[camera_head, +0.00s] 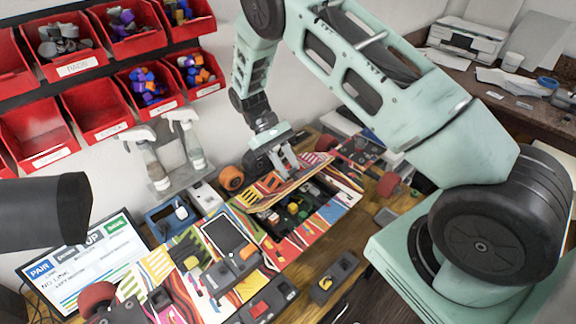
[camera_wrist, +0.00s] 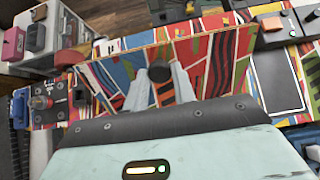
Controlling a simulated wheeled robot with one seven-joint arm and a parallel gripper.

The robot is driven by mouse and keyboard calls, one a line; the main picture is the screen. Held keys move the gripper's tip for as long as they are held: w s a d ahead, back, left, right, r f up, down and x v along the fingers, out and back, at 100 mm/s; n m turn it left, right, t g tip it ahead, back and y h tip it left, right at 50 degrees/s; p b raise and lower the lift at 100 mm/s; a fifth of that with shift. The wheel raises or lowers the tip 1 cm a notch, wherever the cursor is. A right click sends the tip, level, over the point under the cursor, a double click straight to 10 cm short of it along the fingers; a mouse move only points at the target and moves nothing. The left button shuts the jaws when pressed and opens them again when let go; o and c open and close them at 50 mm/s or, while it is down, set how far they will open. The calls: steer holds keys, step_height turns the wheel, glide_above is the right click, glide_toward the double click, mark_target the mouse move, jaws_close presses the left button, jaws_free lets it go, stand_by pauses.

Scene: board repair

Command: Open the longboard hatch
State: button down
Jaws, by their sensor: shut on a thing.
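The longboard (camera_head: 325,213), with bright coloured stripes, lies on the bench in the head view. Its hatch (camera_head: 262,193) is a striped panel tilted up over an open compartment (camera_head: 295,207), where several small coloured parts show. My gripper (camera_head: 287,165) is at the upper side of the hatch. In the wrist view the hatch (camera_wrist: 205,62) fills the middle, and the two pale fingers (camera_wrist: 159,85) are closed around a dark round knob (camera_wrist: 159,71) on it. The fingers partly hide the knob.
A dark flat screen (camera_head: 224,234) sits on the board left of the compartment. Spray bottles (camera_head: 150,160) and red bins (camera_head: 98,107) are at the wall. A monitor (camera_head: 85,262) stands at the lower left.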

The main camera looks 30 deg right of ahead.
mark_target(287, 184)
steer(key=c, duration=1.1)
jaws_free()
steer(key=shift+r, duration=0.1)
step_height(287, 184, up, 10)
steer(key=b, duration=0.3)
